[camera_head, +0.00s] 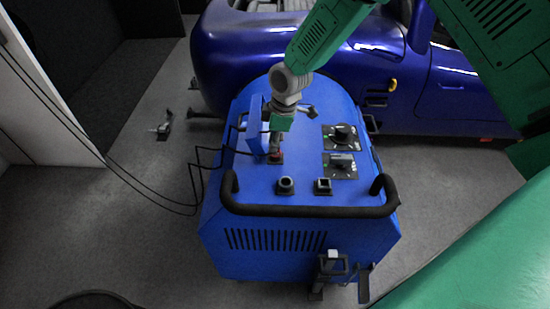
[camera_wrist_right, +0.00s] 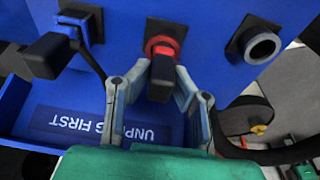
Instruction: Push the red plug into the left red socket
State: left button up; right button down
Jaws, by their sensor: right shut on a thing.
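A plug with a black body (camera_wrist_right: 161,80) and a red ring (camera_wrist_right: 161,46) at its front stands against a dark square socket plate on the blue machine in the wrist view. Red also shows at the same place in the head view (camera_head: 276,156). I cannot tell whether the red ring belongs to the plug or the socket, nor how deep the plug sits. My right gripper (camera_wrist_right: 161,88) is shut on the black body, one finger on each side; in the head view the gripper (camera_head: 275,142) is above the machine's top, partly hiding the plug. My left gripper is not in view.
Another black plug (camera_wrist_right: 50,55) sits at a socket on the left, and an open grey round socket (camera_wrist_right: 262,47) is on the right. The blue machine (camera_head: 260,210) has a black handlebar (camera_head: 310,211) and two dials (camera_head: 341,135). A blue car (camera_head: 240,60) stands behind.

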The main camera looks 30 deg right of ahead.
jog(key=c, duration=1.3)
grip_release()
jog(key=shift+c, duration=0.2)
jog(key=shift+r, duration=0.2)
notch_tip(320, 180, up, 11)
jog(key=s+d, duration=0.1)
jog(key=shift+d, duration=0.4)
jog(key=shift+s+r, duration=0.1)
